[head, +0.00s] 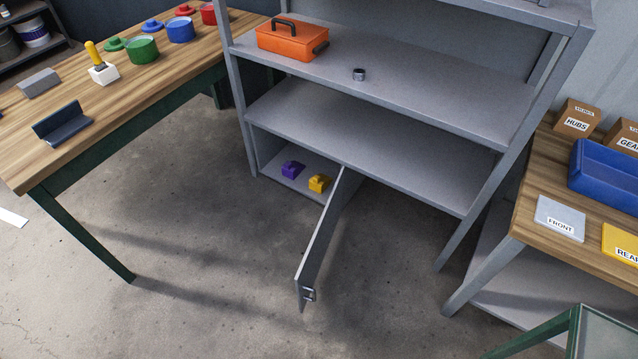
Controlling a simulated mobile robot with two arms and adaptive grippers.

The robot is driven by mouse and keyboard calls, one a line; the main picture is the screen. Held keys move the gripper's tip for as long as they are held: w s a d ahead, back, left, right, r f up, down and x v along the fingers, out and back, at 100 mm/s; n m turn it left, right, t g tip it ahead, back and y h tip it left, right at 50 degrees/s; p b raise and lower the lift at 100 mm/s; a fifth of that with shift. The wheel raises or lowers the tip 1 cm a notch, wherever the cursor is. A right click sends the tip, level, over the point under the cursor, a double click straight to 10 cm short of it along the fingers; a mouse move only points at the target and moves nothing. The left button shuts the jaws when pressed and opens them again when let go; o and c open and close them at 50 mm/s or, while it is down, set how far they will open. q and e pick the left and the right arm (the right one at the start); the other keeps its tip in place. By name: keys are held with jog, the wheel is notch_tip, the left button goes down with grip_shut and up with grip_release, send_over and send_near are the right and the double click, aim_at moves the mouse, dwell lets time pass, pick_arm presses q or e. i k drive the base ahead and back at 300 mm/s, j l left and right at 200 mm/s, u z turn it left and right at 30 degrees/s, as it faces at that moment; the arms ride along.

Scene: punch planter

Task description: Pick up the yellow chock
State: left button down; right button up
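The yellow chock (319,183) sits on the bottom level of the grey shelf unit, inside a low compartment. A purple chock (292,169) sits beside it to the left, a little apart. The compartment's grey door (325,240) stands open, swung out toward the front, just right of the yellow chock. Neither of my grippers shows in the head view.
The grey shelf (400,85) above holds an orange toolbox (291,39) and a small dark ring (359,74). A wooden bench (150,95) is on the left. A wooden table (545,190) with a blue bin (605,182) is on the right. The floor in front is clear.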

aim_at(318, 182)
jog(key=k+j+z, duration=0.15)
jog(key=z, duration=0.3)
jog(key=k+z, duration=0.2)
jog(key=z, duration=0.2)
jog(key=k+z, duration=0.15)
jog(key=z, duration=0.3)
jog(key=k+z, duration=0.2)
jog(key=z, duration=0.25)
jog(key=k+l+z, duration=0.25)
jog(key=k+l, duration=0.55)
jog(key=k, duration=0.2)
jog(key=u, duration=1.75)
jog(key=i+l, duration=0.1)
jog(key=i, duration=0.15)
jog(key=i+j, duration=0.15)
jog(key=i, duration=0.45)
jog(key=i+j+u, duration=0.1)
jog(key=i, duration=0.5)
jog(key=i+j, duration=0.25)
jog(key=i, duration=0.15)
jog(key=i+j+u, duration=0.1)
jog(key=i, duration=0.3)
jog(key=i+j, duration=0.35)
jog(key=i+j+u, duration=0.1)
jog(key=i, duration=0.3)
jog(key=j, duration=0.1)
